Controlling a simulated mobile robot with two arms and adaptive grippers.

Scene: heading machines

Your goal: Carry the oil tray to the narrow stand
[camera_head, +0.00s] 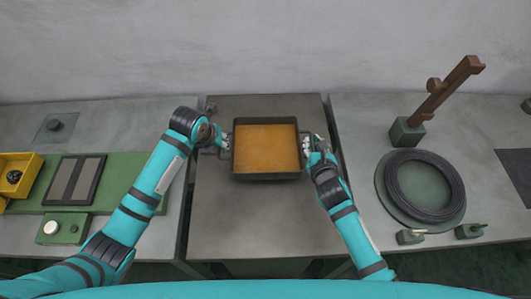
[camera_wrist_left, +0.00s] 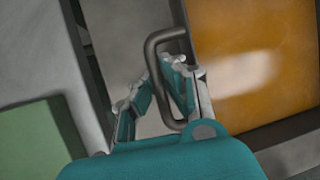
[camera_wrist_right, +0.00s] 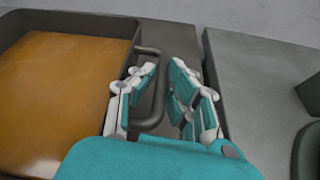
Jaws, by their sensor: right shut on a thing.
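The oil tray (camera_head: 266,176), dark and square with amber oil, is level over the middle grey table; I cannot tell whether it touches it. It also shows in the left wrist view (camera_wrist_left: 262,60) and the right wrist view (camera_wrist_right: 50,95). My left gripper (camera_head: 222,142) is at the tray's left handle (camera_wrist_left: 155,42), fingers either side of the bar; their grip is unclear. My right gripper (camera_head: 309,146) is shut on the right handle (camera_wrist_right: 158,85). No stand is clearly marked as the narrow one.
The middle table (camera_head: 265,225) is bare around the tray, with narrow gaps at both sides. The left table holds a green board (camera_head: 118,172) and a yellow bin (camera_head: 20,160). The right table holds a coil (camera_head: 428,210) and a brown lever (camera_head: 440,92) on a green block.

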